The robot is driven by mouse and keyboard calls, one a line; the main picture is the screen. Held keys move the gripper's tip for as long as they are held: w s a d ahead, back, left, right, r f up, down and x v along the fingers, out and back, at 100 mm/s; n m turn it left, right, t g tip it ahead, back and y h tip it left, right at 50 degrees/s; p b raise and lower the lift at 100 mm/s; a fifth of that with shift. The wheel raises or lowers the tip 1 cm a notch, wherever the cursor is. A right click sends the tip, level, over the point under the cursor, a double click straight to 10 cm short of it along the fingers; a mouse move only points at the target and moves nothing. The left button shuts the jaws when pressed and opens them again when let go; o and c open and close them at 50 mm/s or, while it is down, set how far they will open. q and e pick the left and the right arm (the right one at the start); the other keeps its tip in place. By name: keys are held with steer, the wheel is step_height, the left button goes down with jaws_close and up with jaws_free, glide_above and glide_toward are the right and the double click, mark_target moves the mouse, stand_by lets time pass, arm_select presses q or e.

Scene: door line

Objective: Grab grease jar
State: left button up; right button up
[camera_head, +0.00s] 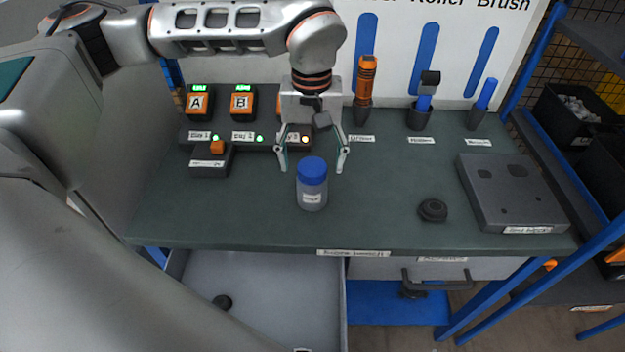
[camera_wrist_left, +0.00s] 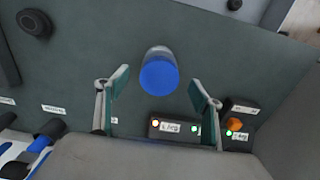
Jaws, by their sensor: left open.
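The grease jar (camera_head: 312,188) is a clear jar with a blue lid and a white label, standing upright on the dark green bench top near its front edge. My left gripper (camera_head: 312,168) is open and reaches down just behind the jar, with its fingers spread to either side. In the left wrist view the blue lid (camera_wrist_left: 159,75) shows between and slightly beyond the two fingertips (camera_wrist_left: 158,88), with no finger touching it. My right gripper is not in view.
Charger blocks with orange A and B units (camera_head: 241,102) stand at the back left. An orange driver (camera_head: 366,82) and other tools stand in holders at the back. A black round part (camera_head: 433,210) and a grey tool nest (camera_head: 511,193) lie right. An open drawer (camera_head: 260,300) is below.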

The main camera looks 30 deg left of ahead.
mark_target(312, 182)
arm_select(q)
steer(key=shift+s+f, duration=0.15)
steer(key=shift+f, duration=3.15)
steer(key=shift+d, duration=0.1)
steer(key=c, duration=1.5)
